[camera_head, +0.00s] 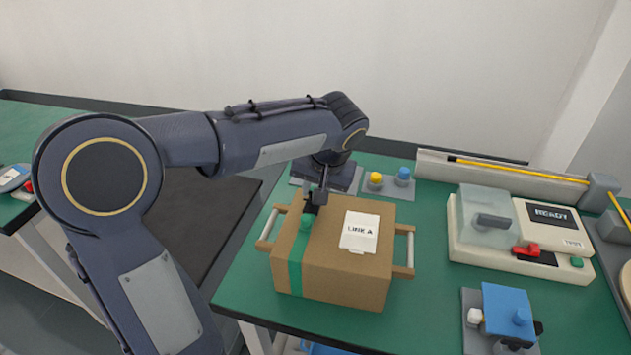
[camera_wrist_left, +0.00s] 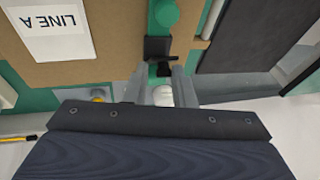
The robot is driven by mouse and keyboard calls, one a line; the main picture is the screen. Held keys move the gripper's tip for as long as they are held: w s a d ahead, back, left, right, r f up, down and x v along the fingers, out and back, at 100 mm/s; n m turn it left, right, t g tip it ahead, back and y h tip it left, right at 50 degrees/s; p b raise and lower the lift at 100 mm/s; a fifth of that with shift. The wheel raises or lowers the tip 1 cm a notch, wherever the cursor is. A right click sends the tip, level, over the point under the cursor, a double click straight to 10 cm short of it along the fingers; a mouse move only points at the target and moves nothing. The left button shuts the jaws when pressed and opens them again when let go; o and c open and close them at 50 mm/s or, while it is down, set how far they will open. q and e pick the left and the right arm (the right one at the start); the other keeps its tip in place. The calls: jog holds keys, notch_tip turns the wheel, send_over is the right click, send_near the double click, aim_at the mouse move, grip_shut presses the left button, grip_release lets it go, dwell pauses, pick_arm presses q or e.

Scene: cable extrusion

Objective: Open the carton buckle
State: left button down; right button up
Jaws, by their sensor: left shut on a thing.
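The brown carton (camera_head: 340,255) stands on the green table with a green strap (camera_head: 295,270) across its top and down its front. Its black buckle (camera_head: 310,200) sits on the strap near the carton's back edge, and it also shows in the left wrist view (camera_wrist_left: 157,48). My left gripper (camera_head: 318,190) reaches down from behind. In the left wrist view its fingers (camera_wrist_left: 161,72) are shut on a small black part of the buckle. The gripper partly hides the buckle in the head view. My right gripper is not in view.
To the right stand a machine (camera_head: 520,240) with a READY screen and a blue block fixture (camera_head: 508,312). Yellow and blue knobs (camera_head: 389,179) are behind the carton.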

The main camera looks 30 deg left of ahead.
pick_arm(q)
jog(key=w+g+p, duration=0.1)
jog(key=g+p, duration=0.1)
jog(key=p, duration=0.3)
jog(key=w+g+h+p, duration=0.1)
jog(key=g+p, duration=0.2)
jog(key=p, duration=0.3)
jog(key=w+a+g+h+p, duration=0.1)
jog(key=g+p, duration=0.1)
jog(key=p, duration=0.3)
jog(key=shift+w+a+r+m, duration=0.1)
jog(key=shift+w+r+m, duration=0.25)
jog(key=shift+m, duration=0.05)
jog(key=shift+w+a+f+g+p, duration=0.1)
jog(key=shift+w+f+g+p, duration=0.25)
jog(key=shift+g+p, duration=0.7)
jog(key=shift+w+f+g+h+p, duration=0.2)
jog(key=shift+g+h+p, duration=0.1)
jog(key=shift+g+p, duration=0.15)
jog(key=shift+m, duration=0.3)
jog(key=c, duration=1.4)
grip_release()
jog(key=shift+o, duration=0.2)
